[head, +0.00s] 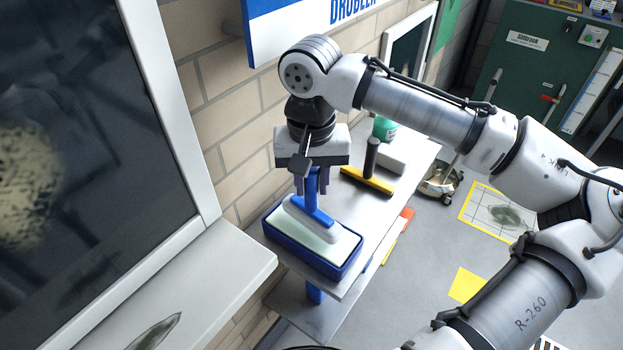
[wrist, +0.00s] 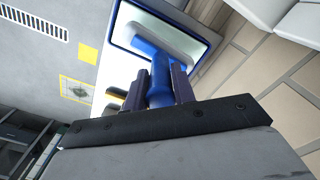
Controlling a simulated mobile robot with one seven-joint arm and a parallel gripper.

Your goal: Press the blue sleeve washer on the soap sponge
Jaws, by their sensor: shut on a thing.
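The blue sleeve washer (head: 316,214) has a blue handle and crossbar with a pale sleeve along its head. My gripper (head: 311,185) is shut on its upright handle, with the head pointing down. The soap sponge is a pale, flat pad (head: 328,247) in a dark blue tray on the shelf. The washer's head is over the pad, towards its far part; I cannot tell whether it touches. In the wrist view my gripper (wrist: 162,82) has a purple finger on each side of the blue handle, and the sleeve (wrist: 165,36) lies across the pale pad.
Behind the tray, a yellow squeegee with a black handle (head: 369,181), a white block (head: 392,158) and a green container (head: 384,128) stand on the shelf (head: 350,208). A brick wall (head: 225,115) and a large window (head: 90,120) with a ledge are at left.

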